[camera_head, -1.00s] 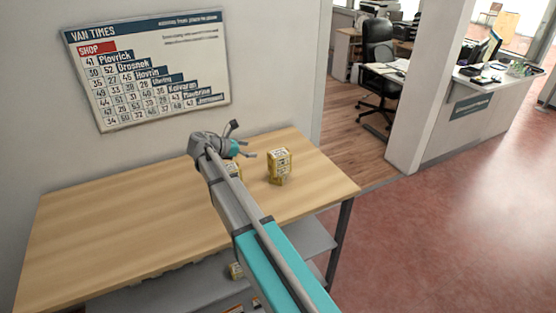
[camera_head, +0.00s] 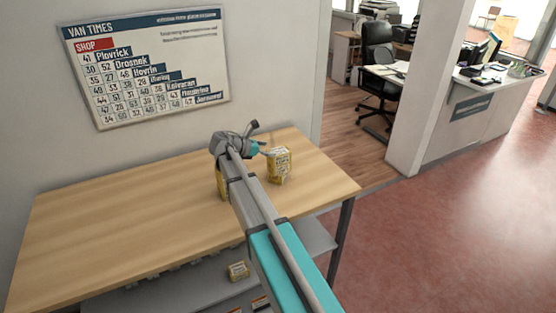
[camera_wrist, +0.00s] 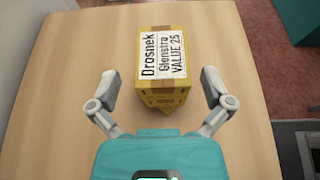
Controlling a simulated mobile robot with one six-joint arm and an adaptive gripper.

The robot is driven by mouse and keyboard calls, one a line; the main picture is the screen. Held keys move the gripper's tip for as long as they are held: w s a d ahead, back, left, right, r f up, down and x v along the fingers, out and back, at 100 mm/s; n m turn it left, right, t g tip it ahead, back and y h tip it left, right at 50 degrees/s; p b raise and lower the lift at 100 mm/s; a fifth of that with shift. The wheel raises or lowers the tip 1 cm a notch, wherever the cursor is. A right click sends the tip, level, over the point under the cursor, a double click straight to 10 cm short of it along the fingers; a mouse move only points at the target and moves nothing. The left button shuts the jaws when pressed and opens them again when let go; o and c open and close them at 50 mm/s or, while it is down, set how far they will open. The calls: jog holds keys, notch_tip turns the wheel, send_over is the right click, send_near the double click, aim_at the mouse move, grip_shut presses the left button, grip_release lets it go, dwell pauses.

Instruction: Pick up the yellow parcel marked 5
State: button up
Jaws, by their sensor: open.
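A yellow parcel (camera_wrist: 163,58) stands on the wooden table in the wrist view, with a white label reading "Drosnek Glensstro VALUE 25". No 5 mark can be made out on it. In the head view a yellow parcel (camera_head: 279,165) stands just right of my gripper (camera_head: 262,146). A second yellow parcel (camera_head: 221,183) is partly hidden behind my arm. In the wrist view my gripper (camera_wrist: 161,88) is open, its fingers spread on either side of the labelled parcel and apart from it.
The wooden table (camera_head: 100,225) is bare on its left. A small parcel (camera_head: 238,271) lies on the grey shelf (camera_head: 190,284) below. A wall with a van times board (camera_head: 150,65) rises behind the table. Red floor (camera_head: 440,230) is open on the right.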

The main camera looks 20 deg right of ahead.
aim_at(282, 150)
jog(key=shift+d+f, duration=0.1)
jog(key=shift+d, duration=0.15)
jog(key=shift+d, duration=0.1)
jog(key=shift+b+x, duration=1.05)
jog(key=shift+x, duration=1.5)
jog(key=shift+c, duration=0.3)
jog(key=c, duration=1)
jog(key=shift+o, duration=0.2)
